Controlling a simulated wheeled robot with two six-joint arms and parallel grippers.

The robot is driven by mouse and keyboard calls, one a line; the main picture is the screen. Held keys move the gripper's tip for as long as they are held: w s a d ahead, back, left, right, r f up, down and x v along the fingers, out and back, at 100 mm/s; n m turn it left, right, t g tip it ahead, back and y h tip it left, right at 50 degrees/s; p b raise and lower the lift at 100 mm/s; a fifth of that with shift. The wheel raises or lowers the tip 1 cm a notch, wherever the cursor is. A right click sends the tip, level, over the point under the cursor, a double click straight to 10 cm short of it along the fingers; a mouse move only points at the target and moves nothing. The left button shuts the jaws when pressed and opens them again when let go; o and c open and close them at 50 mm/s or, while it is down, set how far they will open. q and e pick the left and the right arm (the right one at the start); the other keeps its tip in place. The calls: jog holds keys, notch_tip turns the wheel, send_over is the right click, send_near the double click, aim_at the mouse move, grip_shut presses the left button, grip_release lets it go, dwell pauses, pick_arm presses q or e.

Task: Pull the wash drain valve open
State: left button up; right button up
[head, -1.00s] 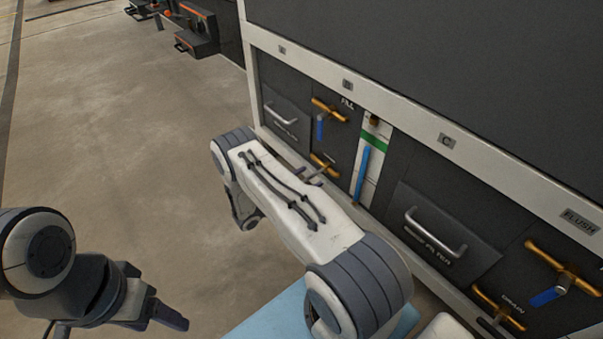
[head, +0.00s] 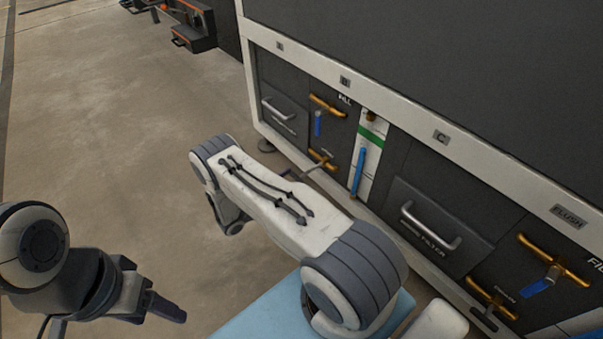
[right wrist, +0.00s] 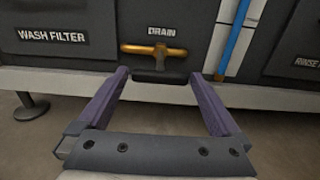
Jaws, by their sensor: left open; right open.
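The wash drain valve is a brass fitting (right wrist: 153,49) under the word DRAIN in the right wrist view, with a dark handle (right wrist: 160,77) below it. In the head view it is the lower brass valve (head: 322,159) on the left part of the washer. My right gripper (right wrist: 160,74) is open, its purple fingers left and right of the dark handle in the picture. I cannot tell whether they touch it. In the head view this gripper is not visible beyond my arm. My left gripper (head: 160,306) is open and empty over the floor at lower left.
The wash filter panel (right wrist: 52,37) is left of the valve. A gauge with a blue strip (head: 358,172) is to its right. Another brass valve with a blue lever (head: 318,122) is above it. A rinse filter drawer (head: 430,227) is further right.

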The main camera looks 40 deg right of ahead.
jog(key=a+p, duration=0.1)
jog(key=a, duration=0.5)
dwell(0.3)
jog(key=s+a+r+m+g+y+p, duration=0.1)
jog(key=a+r+m+y+p, duration=0.1)
jog(key=a+r, duration=0.35)
jog(key=s+a+r+m+g+y+p, duration=0.1)
jog(key=a+r+m+y+p, duration=0.15)
jog(key=r, duration=0.65)
jog(key=s+a+r+m+g+y+p, duration=0.1)
jog(key=s+a+r+m+y, duration=0.1)
jog(key=a+r, duration=0.45)
jog(key=s+a+r+m+t+y+p, duration=0.25)
jog(key=s+a+r+y, duration=0.4)
jog(key=s+r, duration=0.35)
jog(key=s+a+r+m+t+y+p, duration=0.1)
jog(key=s+a+r+m+y+p, duration=0.15)
jog(key=s+a+r+y, duration=0.6)
notch_tip(320, 180, up, 39)
jog(key=s+d+h+p, duration=0.1)
jog(key=h+p, duration=0.1)
jog(key=p, duration=3.7)
jog(key=shift+s+d+r+n, duration=0.2)
jog(key=shift+s+d+n, duration=0.15)
jog(key=shift+s+d, duration=0.05)
jog(key=shift+g+h, duration=0.25)
